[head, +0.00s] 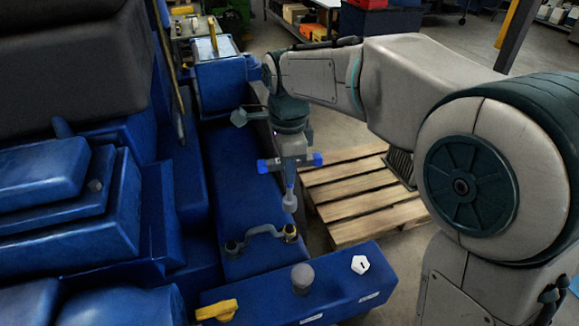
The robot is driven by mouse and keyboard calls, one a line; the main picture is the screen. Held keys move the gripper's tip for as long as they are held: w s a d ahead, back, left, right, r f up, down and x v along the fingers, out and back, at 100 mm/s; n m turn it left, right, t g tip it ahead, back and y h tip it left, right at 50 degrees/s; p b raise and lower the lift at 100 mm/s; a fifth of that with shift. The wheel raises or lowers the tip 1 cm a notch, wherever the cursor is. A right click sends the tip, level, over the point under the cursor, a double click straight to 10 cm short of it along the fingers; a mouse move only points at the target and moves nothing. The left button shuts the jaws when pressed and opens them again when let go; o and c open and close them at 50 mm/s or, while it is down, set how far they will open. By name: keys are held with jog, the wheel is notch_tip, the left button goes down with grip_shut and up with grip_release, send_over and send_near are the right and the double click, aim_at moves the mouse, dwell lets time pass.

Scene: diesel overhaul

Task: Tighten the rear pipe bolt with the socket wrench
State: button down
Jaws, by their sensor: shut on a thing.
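My gripper (290,163), with blue fingertips, points down over the blue engine's side ledge. It is shut on the socket wrench (290,203), whose blue shaft and grey socket end hang below the fingers. A small grey curved pipe (262,230) lies on the ledge below. One pipe bolt (233,247) is at its left end and another pipe bolt (290,232) at its right end. The socket shows just above the right bolt in the picture, with a small gap. I cannot tell which bolt is the rear one, nor how far apart they are in depth.
The large blue engine (60,210) fills the left. A wooden pallet (365,195) lies on the floor beyond the ledge.

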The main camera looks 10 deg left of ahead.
aim_at(290, 200)
jog(key=n, duration=0.4)
jog(key=f+n+b, duration=0.1)
jog(key=n, duration=0.1)
jog(key=shift+n, duration=0.4)
jog(key=n, duration=0.4)
jog(key=n+b, duration=0.1)
jog(key=n, duration=0.1)
jog(key=shift+d+f+n, duration=0.1)
jog(key=shift+f+n, duration=0.2)
jog(key=shift+f, duration=0.05)
jog(key=n, duration=0.5)
jog(key=shift+f+n, duration=0.3)
jog(key=n, duration=0.3)
jog(key=f+n+p, duration=0.1)
jog(key=n, duration=0.2)
jog(key=shift+f+n+b, duration=0.4)
jog(key=shift+f+b, duration=0.8)
jog(key=shift+f, duration=0.45)
jog(key=shift+d, duration=0.1)
